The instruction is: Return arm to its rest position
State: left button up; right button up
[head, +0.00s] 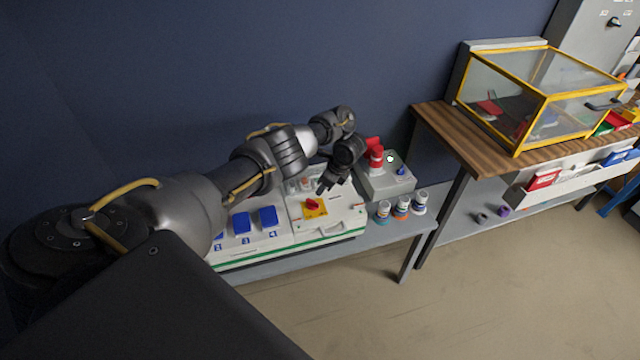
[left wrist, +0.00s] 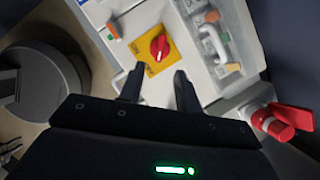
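My left arm reaches in from the left in the head view. My left gripper (head: 327,184) hangs above the white socket box, close to its red rotary switch (head: 312,204) on a yellow plate. In the left wrist view the two fingers (left wrist: 158,90) are apart with nothing between them, and the red switch (left wrist: 159,47) lies beyond the fingertips. The white box (head: 335,220) stands on a grey shelf, with blue socket covers (head: 268,216) to its left. My right gripper is in neither view.
A grey box with a red plug (head: 375,155) stands right of my gripper. Several small bottles (head: 401,206) stand in front of it. A wooden table (head: 450,131) with a yellow-framed glass case (head: 541,95) is at right. The wall is close behind; the floor (head: 480,300) in front is clear.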

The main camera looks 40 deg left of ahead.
pick_arm(q)
jog(key=shift+d+r, duration=0.15)
jog(key=shift+r, duration=0.15)
